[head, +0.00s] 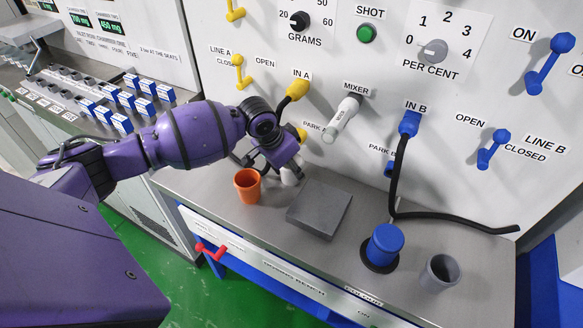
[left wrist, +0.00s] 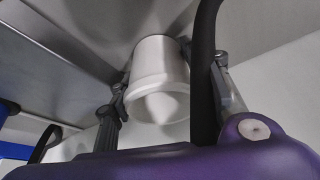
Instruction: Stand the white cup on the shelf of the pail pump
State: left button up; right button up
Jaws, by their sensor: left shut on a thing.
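The white cup (left wrist: 160,80) sits between the two fingers of my left gripper (left wrist: 160,92), which are shut on it. In the head view only a small part of the white cup (head: 290,176) shows below my left gripper (head: 287,168), just right of the orange cup and close above or at the bench top; I cannot tell if it touches. I cannot clearly make out the pail pump or its shelf. My right gripper is not in view.
An orange cup (head: 248,187) stands close left of my gripper. A grey block (head: 320,208), a blue cylinder (head: 385,244) on a dark base and a grey cup (head: 440,273) stand on the bench. A black hose (head: 455,219) hangs from IN B. The wall panel is close behind.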

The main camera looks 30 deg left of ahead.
pick_arm(q)
jog(key=o, duration=1)
jog(key=shift+f, duration=0.1)
jog(key=shift+c, duration=0.2)
